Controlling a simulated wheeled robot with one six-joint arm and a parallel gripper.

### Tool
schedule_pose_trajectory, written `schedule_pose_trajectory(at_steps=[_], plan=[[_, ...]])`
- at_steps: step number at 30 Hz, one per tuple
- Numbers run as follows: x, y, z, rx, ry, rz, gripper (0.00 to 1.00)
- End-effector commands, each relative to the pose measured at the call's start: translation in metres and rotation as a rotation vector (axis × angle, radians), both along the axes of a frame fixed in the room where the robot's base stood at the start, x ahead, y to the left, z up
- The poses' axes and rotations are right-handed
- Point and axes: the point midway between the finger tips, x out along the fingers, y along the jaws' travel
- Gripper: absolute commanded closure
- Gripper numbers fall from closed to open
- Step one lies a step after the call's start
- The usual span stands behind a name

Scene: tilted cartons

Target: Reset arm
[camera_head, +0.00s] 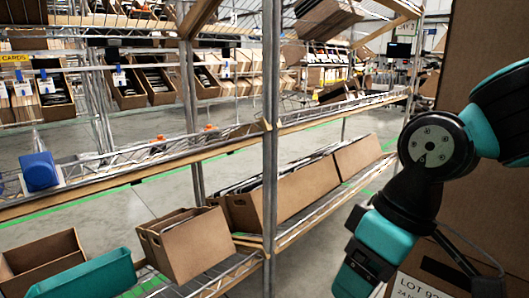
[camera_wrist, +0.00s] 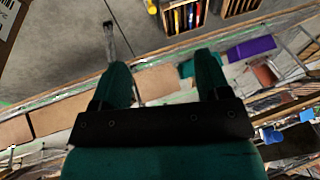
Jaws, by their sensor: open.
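My gripper (camera_wrist: 163,68) shows in the wrist view with two teal fingers spread apart. No object is held between them. Beyond the fingers, the wrist view shows long brown cartons (camera_wrist: 60,112) on a shelf and the floor. In the head view my teal and black arm is folded at the right side, and its gripper end is out of the picture. A tilted brown carton (camera_head: 196,248) sits on the lower wire shelf, apart from my arm. Longer brown cartons (camera_head: 305,193) stand behind it on the same shelf.
Metal shelf posts (camera_head: 270,120) and a wooden-edged middle shelf (camera_head: 130,178) stand ahead. A blue item (camera_head: 39,171) is on that shelf. A teal bin (camera_head: 95,277) lies at lower left. A large brown panel (camera_head: 470,60) is close behind my arm at right.

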Motion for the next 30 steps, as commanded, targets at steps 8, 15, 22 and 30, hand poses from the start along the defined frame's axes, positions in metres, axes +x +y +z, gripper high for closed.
schedule_pose_trajectory(at_steps=[8,15,22,30], plan=[[-0.065,-0.026,0.032,0.051,0.026,-0.138,0.3],[-0.063,-0.025,0.09,0.049,0.027,-0.132,0.3],[-0.063,-0.025,0.17,0.049,0.027,-0.131,0.3],[-0.062,-0.025,0.274,0.048,0.026,-0.13,0.3]])
